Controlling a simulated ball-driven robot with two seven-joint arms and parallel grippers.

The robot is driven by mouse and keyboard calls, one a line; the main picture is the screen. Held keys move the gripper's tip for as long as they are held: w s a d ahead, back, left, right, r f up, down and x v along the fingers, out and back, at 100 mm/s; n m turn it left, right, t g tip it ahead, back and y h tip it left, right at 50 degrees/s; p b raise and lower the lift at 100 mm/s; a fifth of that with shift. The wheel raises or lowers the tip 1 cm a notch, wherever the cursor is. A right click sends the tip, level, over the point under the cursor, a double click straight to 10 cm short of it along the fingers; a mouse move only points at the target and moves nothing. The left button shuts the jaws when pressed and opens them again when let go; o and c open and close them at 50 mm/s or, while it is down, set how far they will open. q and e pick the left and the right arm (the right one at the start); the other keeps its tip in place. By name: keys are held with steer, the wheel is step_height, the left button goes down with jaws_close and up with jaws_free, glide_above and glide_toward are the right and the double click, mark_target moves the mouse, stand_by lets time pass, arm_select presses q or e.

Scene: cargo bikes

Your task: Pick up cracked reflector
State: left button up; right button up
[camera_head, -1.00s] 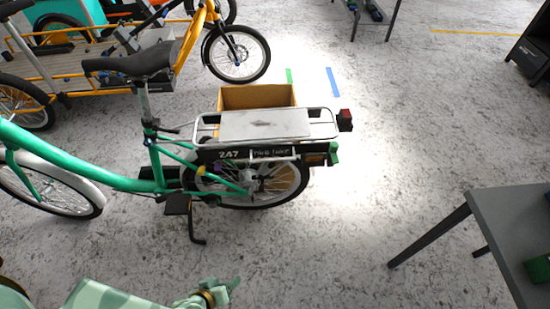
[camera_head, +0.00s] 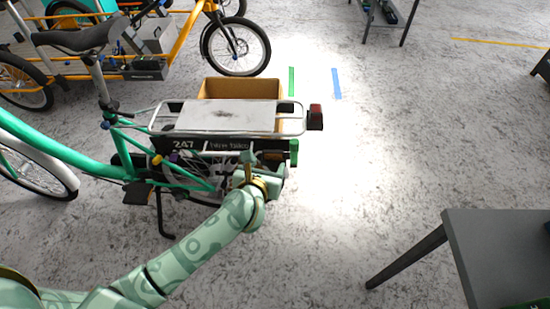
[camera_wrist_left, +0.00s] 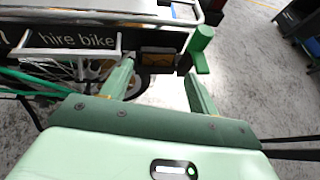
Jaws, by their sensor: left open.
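An amber reflector (camera_head: 272,155), which I take to be the cracked one, sits at the rear of the green bike's (camera_head: 85,168) carrier, under the rack. In the left wrist view it shows as an amber patch (camera_wrist_left: 158,50) in a dark holder, beside a green cylinder-like piece (camera_wrist_left: 203,40). A crack is too small to make out. My left gripper (camera_head: 263,168) is just in front of and below it. In the left wrist view its two fingers (camera_wrist_left: 158,78) are apart and empty, pointing at the reflector. My right gripper is not in view.
The rear rack (camera_head: 160,117) carries a grey plate (camera_head: 228,118), with a red tail light (camera_head: 315,117) at its end. A cardboard box (camera_head: 240,88) stands behind. A grey table (camera_head: 500,245) is at the right. The floor between is clear.

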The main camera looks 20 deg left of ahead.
mark_target(272, 154)
arm_select(q)
steer(key=b+x, duration=0.1)
steer(key=x, duration=0.1)
steer(key=shift+w+f, duration=0.25)
steer(key=shift+w, duration=0.05)
steer(key=b+x, duration=0.2)
steer(key=x, duration=0.2)
steer(key=shift+a+f, duration=0.15)
steer(key=shift+f, duration=0.05)
steer(key=shift+w, duration=0.3)
steer(key=shift+r, duration=0.15)
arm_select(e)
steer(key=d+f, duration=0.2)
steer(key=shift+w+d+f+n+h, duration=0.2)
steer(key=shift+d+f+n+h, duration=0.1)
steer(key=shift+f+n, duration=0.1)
arm_select(q)
steer(key=shift+c, duration=0.3)
steer(key=c, duration=0.5)
